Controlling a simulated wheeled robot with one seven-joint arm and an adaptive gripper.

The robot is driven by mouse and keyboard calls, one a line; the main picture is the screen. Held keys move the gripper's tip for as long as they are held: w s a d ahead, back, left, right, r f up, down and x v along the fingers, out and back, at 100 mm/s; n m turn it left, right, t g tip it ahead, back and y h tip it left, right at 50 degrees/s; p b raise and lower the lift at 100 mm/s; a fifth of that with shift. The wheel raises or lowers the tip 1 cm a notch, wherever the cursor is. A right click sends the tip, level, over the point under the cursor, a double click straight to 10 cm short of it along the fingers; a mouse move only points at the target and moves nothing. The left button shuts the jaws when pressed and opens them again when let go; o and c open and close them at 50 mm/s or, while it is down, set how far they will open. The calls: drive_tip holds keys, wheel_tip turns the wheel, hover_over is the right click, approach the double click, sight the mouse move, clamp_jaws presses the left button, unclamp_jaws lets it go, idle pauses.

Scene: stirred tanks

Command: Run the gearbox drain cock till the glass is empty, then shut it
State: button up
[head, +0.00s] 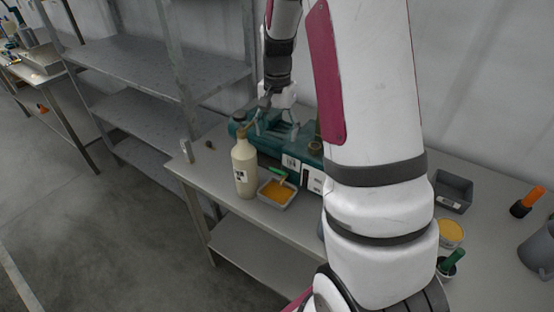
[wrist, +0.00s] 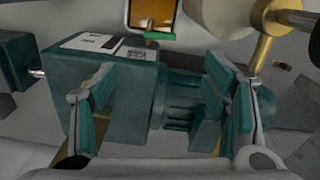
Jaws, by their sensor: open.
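The teal gearbox and motor unit (head: 268,138) lies on the bench; its labelled block (wrist: 115,75) shows in the wrist view. The drain cock's green handle (head: 278,172) is at the front of the unit, over a grey tray (head: 277,202) holding amber liquid. The handle also shows in the wrist view (wrist: 159,36), beside the tray's amber contents. My gripper (head: 277,135) is open and empty above the unit, with its fingers (wrist: 165,110) apart over the teal housing. It is apart from the handle. I cannot make out the glass or its level.
A cream bottle (head: 244,168) with a spout stands just left of the tray; its spout (wrist: 265,42) shows in the wrist view. A dark bin (head: 454,191), a yellow-filled tub (head: 451,233) and an orange-topped item (head: 527,201) are on the right. Grey shelving (head: 150,60) stands left.

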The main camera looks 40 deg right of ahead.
sight(277, 170)
wheel_tip(277, 170, down, 14)
drive_tip(key=shift+r+p, duration=0.15)
drive_tip(key=shift+p, duration=0.9)
drive_tip(key=shift+m, duration=0.3)
drive_tip(key=c, duration=1.2)
